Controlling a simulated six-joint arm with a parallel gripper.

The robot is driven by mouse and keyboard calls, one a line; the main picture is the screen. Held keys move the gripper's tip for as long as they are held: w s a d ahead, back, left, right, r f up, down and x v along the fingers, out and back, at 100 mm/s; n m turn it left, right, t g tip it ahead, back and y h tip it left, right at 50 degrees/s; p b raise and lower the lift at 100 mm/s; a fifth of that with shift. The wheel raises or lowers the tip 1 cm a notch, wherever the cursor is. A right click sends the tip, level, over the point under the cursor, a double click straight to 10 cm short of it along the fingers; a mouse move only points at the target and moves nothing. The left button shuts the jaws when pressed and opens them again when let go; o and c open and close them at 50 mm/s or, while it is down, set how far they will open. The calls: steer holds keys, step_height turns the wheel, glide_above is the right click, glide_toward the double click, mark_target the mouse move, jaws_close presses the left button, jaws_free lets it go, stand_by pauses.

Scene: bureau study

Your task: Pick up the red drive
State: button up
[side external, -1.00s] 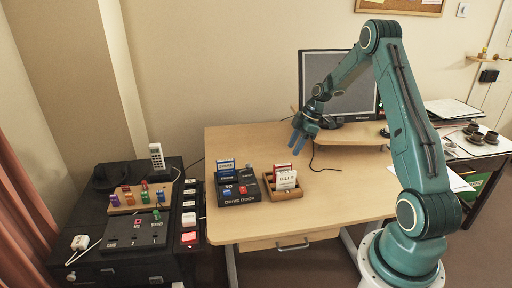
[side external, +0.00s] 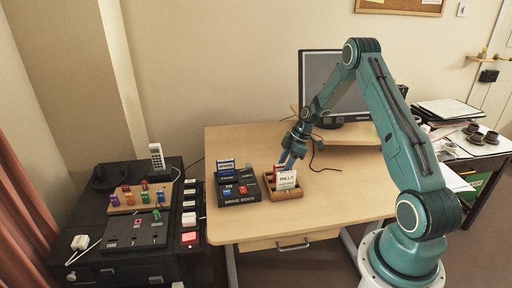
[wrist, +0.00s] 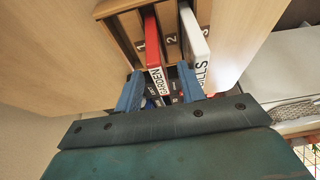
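The red drive (wrist: 152,40), its white face lettered GARDEN, stands in slot 1 of a wooden rack (wrist: 126,28). In the side external view the rack (side external: 270,192) is on the desk, and the red drive is largely hidden behind a white drive and my gripper. The white drive (side external: 286,180), marked BILLS, stands in slot 3; it also shows in the wrist view (wrist: 194,40). My gripper (wrist: 158,86) is open, pointing down at the rack, with its fingers apart on either side of the red drive's near end. In the side external view my gripper (side external: 288,160) is just above the rack.
A monitor (side external: 338,85) stands on a riser behind, with a cable on the desk. The desk's front right is clear.

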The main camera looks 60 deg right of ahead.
steer(key=shift+x, duration=2.15)
jaws_close()
